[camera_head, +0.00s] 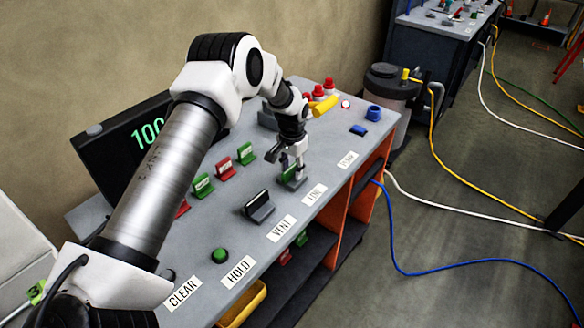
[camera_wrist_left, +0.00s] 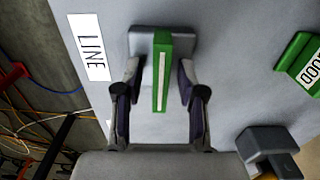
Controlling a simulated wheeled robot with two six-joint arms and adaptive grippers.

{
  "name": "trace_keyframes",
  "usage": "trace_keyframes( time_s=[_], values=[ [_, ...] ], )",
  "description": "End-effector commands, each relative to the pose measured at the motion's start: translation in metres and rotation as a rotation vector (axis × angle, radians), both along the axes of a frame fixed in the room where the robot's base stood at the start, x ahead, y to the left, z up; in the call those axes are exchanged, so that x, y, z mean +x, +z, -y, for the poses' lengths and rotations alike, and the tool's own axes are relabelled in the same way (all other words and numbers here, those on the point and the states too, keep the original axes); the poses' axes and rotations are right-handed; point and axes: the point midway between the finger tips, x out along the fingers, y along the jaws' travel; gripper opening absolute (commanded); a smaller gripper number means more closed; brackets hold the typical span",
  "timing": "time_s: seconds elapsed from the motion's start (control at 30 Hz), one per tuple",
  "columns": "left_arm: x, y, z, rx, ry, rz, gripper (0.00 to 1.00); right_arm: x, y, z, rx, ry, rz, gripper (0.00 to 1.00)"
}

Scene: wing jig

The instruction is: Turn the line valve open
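The line valve is a green bar handle (camera_head: 288,174) on a grey base, behind the LINE label (camera_head: 314,195) on the console. In the left wrist view the green handle (camera_wrist_left: 162,70) stands in the middle with a pale stripe along its top, and the LINE label (camera_wrist_left: 89,47) lies to its left. My left gripper (camera_head: 291,167) points down over the handle. In the wrist view my left gripper (camera_wrist_left: 159,92) is open, one finger on each side of the handle, with a gap visible on both sides. My right gripper is not in view.
The black-handled vent valve (camera_head: 258,207) stands nearby on the console (camera_head: 240,228). Green and red tags (camera_head: 223,168) stand behind it. A green button (camera_head: 219,255) is near the front left. A yellow handle (camera_head: 323,106) and blue knob (camera_head: 373,113) are farther back.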

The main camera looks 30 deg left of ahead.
Motion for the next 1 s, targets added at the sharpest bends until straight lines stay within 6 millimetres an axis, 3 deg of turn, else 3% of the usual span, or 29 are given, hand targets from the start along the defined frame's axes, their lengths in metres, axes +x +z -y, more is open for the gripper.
trace_keyframes(
  time_s=[0.03, 0.1, 0.57, 1.0],
  values=[
    [0.0, 0.0001, 0.0001, 0.0, 0.0, 0.0, 0.19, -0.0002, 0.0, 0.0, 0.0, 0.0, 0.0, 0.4],
    [-0.0001, 0.0001, 0.0001, 0.0, 0.0, 0.0, 0.0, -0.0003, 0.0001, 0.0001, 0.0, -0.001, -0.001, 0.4],
    [-0.0002, -0.001, 0.0004, 0.0, 0.032, 0.0, 0.0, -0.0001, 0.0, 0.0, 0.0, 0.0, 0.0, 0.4],
    [-0.0001, -0.0011, 0.0004, 0.0, 0.31, 0.0, 0.0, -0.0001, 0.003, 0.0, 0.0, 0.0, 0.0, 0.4]
  ],
)
